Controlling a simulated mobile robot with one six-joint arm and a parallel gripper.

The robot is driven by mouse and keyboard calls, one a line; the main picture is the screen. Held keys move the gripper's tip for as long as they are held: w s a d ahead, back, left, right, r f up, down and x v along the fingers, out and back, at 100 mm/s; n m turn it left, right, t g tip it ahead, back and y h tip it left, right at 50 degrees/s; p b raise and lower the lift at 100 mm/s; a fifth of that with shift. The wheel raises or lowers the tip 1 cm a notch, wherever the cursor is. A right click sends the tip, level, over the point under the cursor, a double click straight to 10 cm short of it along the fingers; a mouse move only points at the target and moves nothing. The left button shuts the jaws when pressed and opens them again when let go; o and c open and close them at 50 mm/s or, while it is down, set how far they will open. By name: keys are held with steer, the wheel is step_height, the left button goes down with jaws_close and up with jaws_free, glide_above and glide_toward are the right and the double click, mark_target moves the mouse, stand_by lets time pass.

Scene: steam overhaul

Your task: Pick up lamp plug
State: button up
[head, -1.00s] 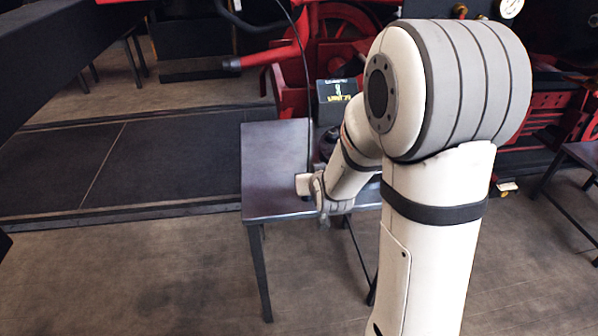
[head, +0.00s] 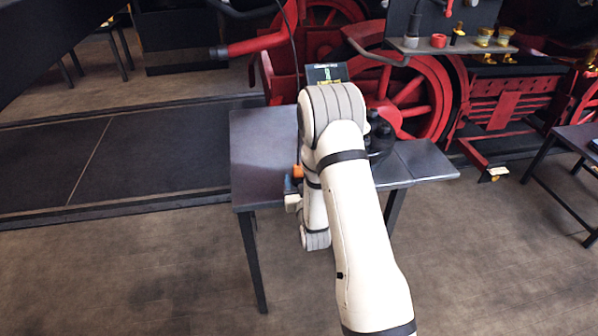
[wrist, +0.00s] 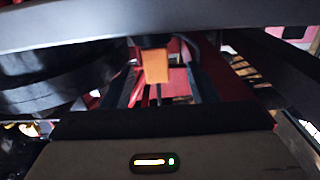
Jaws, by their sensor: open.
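A small orange block (head: 297,171), which may be the lamp plug, shows at the left side of my forearm above the table. In the wrist view an orange block (wrist: 157,68) hangs beneath a dark part, with a thin dark stem below it. My gripper (wrist: 160,88) is open, its dim fingers on either side of the block. I cannot tell whether they touch it. In the head view my arm hides most of the gripper. A small blue piece (head: 288,184) shows beside the orange one; I cannot tell what it is.
The dark table (head: 262,150) is bare on its left. Dark round objects (head: 380,135) stand on it right of my arm. A sign box (head: 326,73) stands behind. A shelf (head: 455,46) holds several small parts. Red wheels (head: 415,95) lie beyond.

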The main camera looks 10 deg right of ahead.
mark_target(299, 172)
steer(key=w, duration=0.2)
steer(key=w+p, duration=0.1)
steer(key=shift+w+d+r, duration=0.25)
steer(key=shift+w+r, duration=0.05)
steer(key=shift+w, duration=0.35)
steer(key=shift+c, duration=0.3)
jaws_close()
